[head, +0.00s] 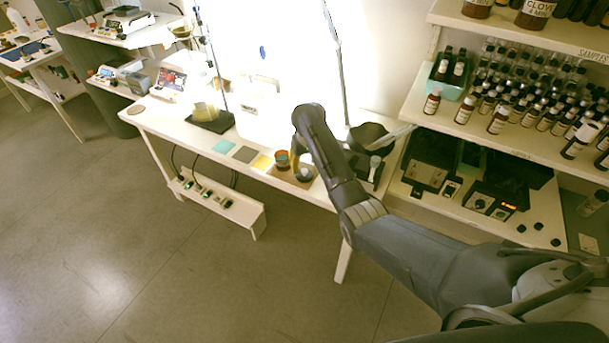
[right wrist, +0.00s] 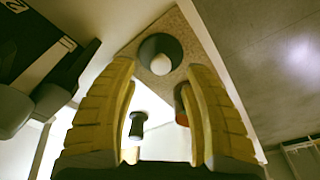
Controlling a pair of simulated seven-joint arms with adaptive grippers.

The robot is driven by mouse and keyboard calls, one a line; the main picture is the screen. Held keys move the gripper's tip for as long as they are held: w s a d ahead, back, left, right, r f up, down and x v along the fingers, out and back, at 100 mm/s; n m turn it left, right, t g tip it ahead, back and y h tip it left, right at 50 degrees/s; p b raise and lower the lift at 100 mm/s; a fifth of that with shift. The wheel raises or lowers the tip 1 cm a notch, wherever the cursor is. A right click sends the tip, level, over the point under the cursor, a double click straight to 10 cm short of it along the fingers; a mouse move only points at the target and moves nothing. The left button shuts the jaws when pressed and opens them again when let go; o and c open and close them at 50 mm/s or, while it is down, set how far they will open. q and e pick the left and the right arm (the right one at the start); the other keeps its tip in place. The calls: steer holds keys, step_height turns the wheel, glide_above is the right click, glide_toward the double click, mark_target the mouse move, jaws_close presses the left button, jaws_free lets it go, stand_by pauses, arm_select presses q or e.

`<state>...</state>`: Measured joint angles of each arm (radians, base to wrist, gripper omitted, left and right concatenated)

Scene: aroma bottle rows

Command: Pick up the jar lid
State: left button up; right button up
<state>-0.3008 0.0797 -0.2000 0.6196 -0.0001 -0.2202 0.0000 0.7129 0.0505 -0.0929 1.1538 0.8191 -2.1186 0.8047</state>
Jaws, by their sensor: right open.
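The jar lid (right wrist: 150,48), a dark disc with a pale round knob, lies on a cork mat (right wrist: 182,28) in the right wrist view. In the head view the lid (head: 304,174) shows small on the mat on the white table. My right gripper (right wrist: 160,72) is open, its two yellow-padded fingers pointing toward the lid with nothing between them. In the head view this gripper (head: 298,160) is just above the mat, partly hidden by its own arm. An orange and teal jar (head: 282,158) stands beside the lid. My left gripper is not in view.
A dark bowl-like vessel (head: 370,137) stands right of the gripper. Yellow (head: 262,162), grey and teal squares lie to the left on the table. Shelves with several bottles (head: 500,118) stand at the right. The floor in front is clear.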

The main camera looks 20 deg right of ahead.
mark_target(305, 170)
steer(key=shift+w+f, duration=0.15)
steer(key=shift+f, duration=0.75)
steer(key=shift+w+f, duration=0.1)
steer(key=shift+f, duration=0.8)
steer(key=shift+o, duration=0.2)
jaws_close()
